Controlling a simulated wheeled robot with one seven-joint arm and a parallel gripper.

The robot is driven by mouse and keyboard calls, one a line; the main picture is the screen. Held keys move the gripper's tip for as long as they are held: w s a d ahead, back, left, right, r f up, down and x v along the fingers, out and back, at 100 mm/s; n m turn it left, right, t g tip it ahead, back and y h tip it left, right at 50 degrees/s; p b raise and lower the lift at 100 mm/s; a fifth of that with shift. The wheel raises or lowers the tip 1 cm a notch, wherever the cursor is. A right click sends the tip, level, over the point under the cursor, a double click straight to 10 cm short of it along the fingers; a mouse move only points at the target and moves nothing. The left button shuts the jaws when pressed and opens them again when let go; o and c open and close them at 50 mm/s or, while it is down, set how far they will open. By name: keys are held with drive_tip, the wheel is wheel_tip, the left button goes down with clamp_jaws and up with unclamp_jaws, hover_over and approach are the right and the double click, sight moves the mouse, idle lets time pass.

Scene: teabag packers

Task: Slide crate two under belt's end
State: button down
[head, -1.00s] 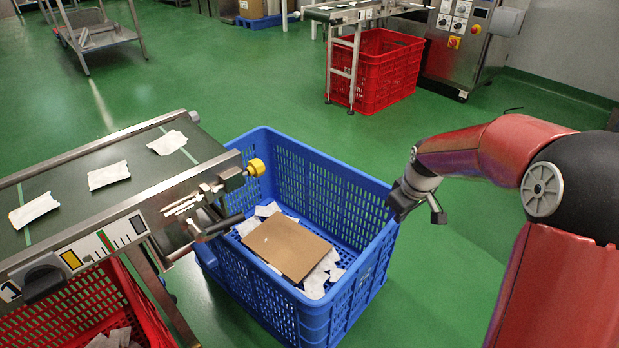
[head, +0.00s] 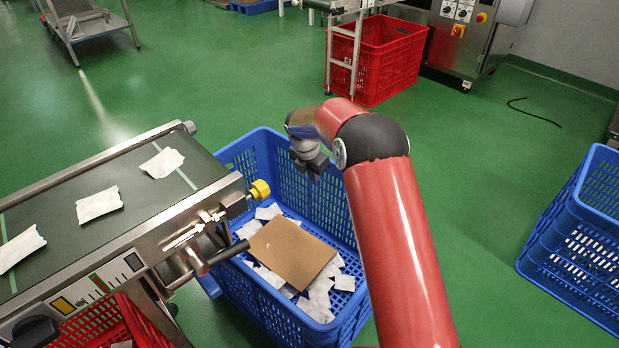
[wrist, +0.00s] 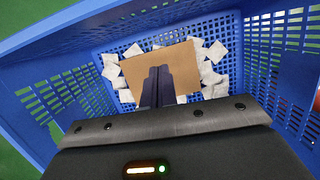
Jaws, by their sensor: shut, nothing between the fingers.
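A blue crate (head: 345,196) stands on the floor at the belt's end, its near left part beside and partly below the belt's end roller. It holds a brown cardboard sheet (head: 291,252) and several white teabag packets. The belt (head: 128,205) carries several white packets and ends at a yellow knob. My gripper (head: 312,170) is over the crate's far side, partly hidden by my arm in the head view. In the wrist view my gripper (wrist: 158,72) points down into the blue crate above the cardboard (wrist: 185,68), fingers together and empty.
A red crate (head: 85,330) stands under the near belt at lower left. Another blue crate (head: 590,245) is at the right edge. A second red crate (head: 385,62) stands at the back by a machine. Green floor is open behind and to the right.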

drive_tip(key=w+d+f+b, duration=0.1)
drive_tip(key=w+d+f, duration=0.3)
drive_tip(key=f, duration=0.5)
drive_tip(key=shift+w+d+f, duration=0.15)
drive_tip(key=shift+w, duration=0.15)
drive_tip(key=w+d, duration=0.3)
drive_tip(key=shift+w+p, duration=0.2)
drive_tip(key=shift+p, duration=0.1)
